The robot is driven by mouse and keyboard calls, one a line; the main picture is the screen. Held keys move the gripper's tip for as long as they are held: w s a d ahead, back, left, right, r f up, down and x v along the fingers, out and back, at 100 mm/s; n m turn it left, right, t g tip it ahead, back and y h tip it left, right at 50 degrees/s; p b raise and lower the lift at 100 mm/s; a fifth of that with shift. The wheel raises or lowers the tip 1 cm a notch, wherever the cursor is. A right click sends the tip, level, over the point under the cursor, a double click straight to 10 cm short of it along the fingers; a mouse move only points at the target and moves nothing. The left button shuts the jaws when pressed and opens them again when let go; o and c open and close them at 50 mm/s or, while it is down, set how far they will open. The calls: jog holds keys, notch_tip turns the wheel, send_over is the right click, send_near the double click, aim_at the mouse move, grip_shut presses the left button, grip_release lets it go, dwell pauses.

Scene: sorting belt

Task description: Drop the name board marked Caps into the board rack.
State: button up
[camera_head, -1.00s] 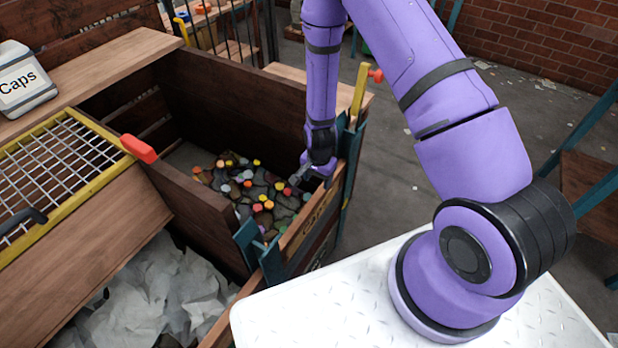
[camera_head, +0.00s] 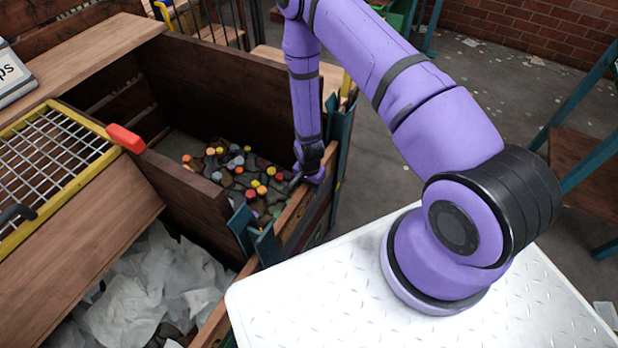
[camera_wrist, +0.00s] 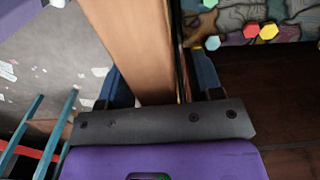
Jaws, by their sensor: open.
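A tan wooden board (camera_head: 292,216) stands along the front of the bin of caps, between the teal uprights of the board rack (camera_head: 262,243). Its lettering is not readable now. In the wrist view the board's edge (camera_wrist: 135,40) runs between my two blue fingers. My gripper (camera_head: 297,182) is low over the board; in the wrist view the gripper (camera_wrist: 162,78) is open, with a finger on each side and gaps beside the board. Whether the board is fully down in the rack is hidden.
Colourful caps (camera_head: 262,188) lie in the dark wooden bin (camera_head: 220,85). A yellow-framed mesh (camera_head: 50,165) with a red handle (camera_head: 126,138) is at left. Pale crumpled sheets (camera_head: 150,290) fill the nearer bin.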

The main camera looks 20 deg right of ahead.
jog(key=shift+f, duration=0.45)
grip_shut()
jog(key=c, duration=0.7)
grip_release()
grip_shut()
notch_tip(320, 180, up, 34)
